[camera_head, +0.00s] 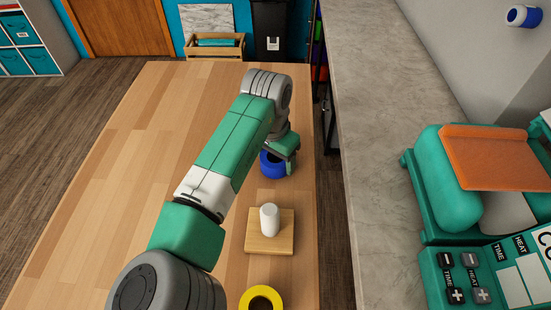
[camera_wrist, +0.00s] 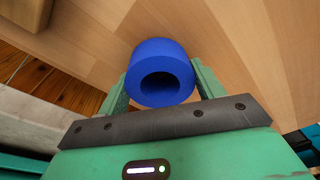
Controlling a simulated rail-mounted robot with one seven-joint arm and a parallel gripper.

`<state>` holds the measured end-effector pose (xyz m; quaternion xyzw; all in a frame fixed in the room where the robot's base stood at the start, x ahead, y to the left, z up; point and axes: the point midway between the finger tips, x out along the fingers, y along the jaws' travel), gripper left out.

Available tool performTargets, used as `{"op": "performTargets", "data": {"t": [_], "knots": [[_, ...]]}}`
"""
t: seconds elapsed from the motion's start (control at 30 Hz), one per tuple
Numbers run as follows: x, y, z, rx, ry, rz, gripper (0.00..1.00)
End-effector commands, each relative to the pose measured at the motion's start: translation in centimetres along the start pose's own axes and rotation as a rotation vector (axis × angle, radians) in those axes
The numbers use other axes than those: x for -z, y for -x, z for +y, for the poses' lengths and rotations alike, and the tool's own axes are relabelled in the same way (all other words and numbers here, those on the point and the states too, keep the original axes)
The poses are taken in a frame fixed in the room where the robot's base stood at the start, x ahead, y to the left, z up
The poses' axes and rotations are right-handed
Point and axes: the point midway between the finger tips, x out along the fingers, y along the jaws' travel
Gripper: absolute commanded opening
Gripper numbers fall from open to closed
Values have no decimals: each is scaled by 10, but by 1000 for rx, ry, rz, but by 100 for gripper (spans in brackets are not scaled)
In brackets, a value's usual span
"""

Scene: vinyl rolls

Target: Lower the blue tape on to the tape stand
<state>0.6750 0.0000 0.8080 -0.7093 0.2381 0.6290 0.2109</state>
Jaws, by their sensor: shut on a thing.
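The blue tape (camera_head: 272,166) is a thick ring with an open centre, held at my gripper (camera_head: 285,152) near the table's right edge. In the wrist view, the blue tape (camera_wrist: 155,50) sits between the two green fingers of my gripper (camera_wrist: 161,76), one on each side. I cannot tell its exact height above the table. The tape stand (camera_head: 254,243) is a square wooden base with an upright white post (camera_head: 269,219). It stands nearer the head camera than the blue tape. The post is bare, and the tape is apart from it.
A yellow tape (camera_head: 261,293) lies on the wooden table (camera_head: 100,185), nearer than the stand. A grey counter (camera_head: 385,120) runs along the right with a green press (camera_head: 435,185). The table left of my arm is clear.

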Motion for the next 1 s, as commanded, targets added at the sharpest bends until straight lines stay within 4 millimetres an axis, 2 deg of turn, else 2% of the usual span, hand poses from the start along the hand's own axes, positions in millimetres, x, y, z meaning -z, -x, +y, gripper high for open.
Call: {"op": "performTargets", "data": {"t": [0.3, 0.4, 0.53, 0.77, 0.8, 1.0], "knots": [[10, 71, 0, 1, 0, 3, 43], [11, 86, 0, 0, 0, 2, 43], [12, 96, 0, 0, 0, 1, 43], [12, 97, 0, 0, 0, 1, 43], [12, 97, 0, 0, 0, 1, 59], [12, 96, 0, 0, 0, 1, 21]]}}
